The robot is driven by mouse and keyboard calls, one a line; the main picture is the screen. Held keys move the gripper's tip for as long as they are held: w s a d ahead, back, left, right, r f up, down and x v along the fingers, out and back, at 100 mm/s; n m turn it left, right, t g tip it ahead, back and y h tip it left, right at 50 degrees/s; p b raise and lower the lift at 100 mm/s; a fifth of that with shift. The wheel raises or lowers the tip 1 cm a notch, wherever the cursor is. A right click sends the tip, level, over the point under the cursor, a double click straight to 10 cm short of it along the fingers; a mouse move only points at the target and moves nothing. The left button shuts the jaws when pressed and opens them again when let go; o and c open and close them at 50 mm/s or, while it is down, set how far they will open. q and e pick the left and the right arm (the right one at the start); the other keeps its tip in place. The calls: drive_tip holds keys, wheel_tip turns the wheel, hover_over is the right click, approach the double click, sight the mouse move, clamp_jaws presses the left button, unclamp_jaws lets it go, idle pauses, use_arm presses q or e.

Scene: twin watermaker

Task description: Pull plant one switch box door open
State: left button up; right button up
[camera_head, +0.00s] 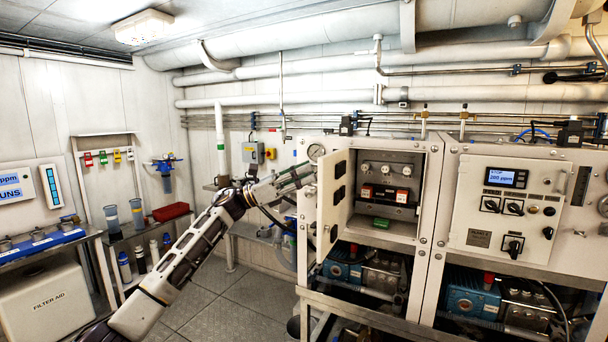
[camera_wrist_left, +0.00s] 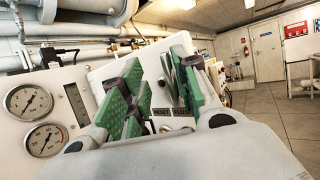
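The plant one switch box door (camera_head: 334,203) stands swung out at the left side of its box (camera_head: 421,188). The box's inside shows, with dark fittings and red parts. My left gripper (camera_head: 294,178) is at the outer face of the door, near its upper free side. In the left wrist view the white door front (camera_wrist_left: 98,76) with dark knobs and RESET and FLUSH labels is beyond the fingers. The green-padded fingers of the left gripper (camera_wrist_left: 160,88) are apart, with a gap between them. Whether they touch the door I cannot tell. My right gripper is not in view.
A second switch box, closed (camera_head: 508,208), is at the right. Blue pumps (camera_head: 472,300) sit below in the frame. Gauges (camera_wrist_left: 28,103) are beside the gripper in the wrist view. A shelf with bottles (camera_head: 138,240) stands left. The grey floor (camera_head: 240,298) between is clear.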

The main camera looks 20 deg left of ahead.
use_arm(q)
drive_tip(key=v, duration=1.2)
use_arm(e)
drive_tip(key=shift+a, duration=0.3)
use_arm(q)
drive_tip(key=shift+r+n, duration=0.1)
drive_tip(key=shift+n, duration=0.2)
